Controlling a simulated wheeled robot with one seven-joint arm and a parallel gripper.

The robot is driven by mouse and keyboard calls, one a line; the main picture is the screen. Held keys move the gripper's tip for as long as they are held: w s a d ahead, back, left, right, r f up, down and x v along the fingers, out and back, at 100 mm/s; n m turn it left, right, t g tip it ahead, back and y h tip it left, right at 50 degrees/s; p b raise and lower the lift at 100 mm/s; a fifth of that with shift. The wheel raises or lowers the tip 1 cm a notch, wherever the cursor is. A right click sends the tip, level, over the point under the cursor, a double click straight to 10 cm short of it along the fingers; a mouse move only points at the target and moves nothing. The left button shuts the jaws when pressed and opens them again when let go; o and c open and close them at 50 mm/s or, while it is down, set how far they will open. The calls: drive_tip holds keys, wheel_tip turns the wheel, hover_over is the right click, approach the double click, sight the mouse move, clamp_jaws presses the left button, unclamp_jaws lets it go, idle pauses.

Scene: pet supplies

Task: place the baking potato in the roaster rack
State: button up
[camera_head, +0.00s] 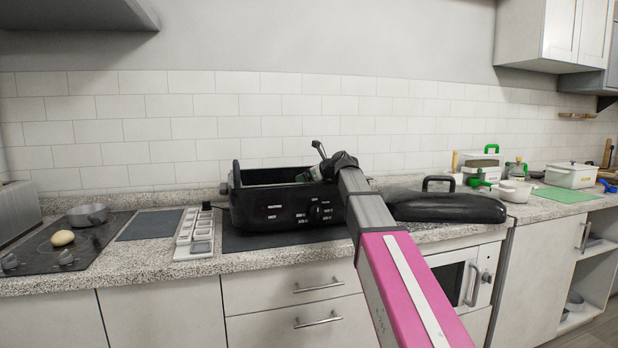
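A black roaster (285,200) stands open on the counter in the middle of the view. Its inside is mostly hidden by the front wall, and I cannot make out the rack. A tan, rounded thing that looks like a potato (62,238) rests on the dark cooktop at the far left, beside a grey pan. My gripper (322,160) is at the right end of the roaster's opening, far from the tan thing. It is small and dark here, and its fingers cannot be told apart. Whether it holds anything is unclear.
The black roaster lid (447,206) lies on the counter right of the roaster. A grey pan (88,214) sits on the cooktop (95,245). A white sectioned tray (195,236) lies left of the roaster. Pots and a green mat (565,194) are at the far right.

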drive_tip(key=shift+r, duration=0.35)
drive_tip(key=v, duration=1.2)
drive_tip(key=shift+r, duration=0.2)
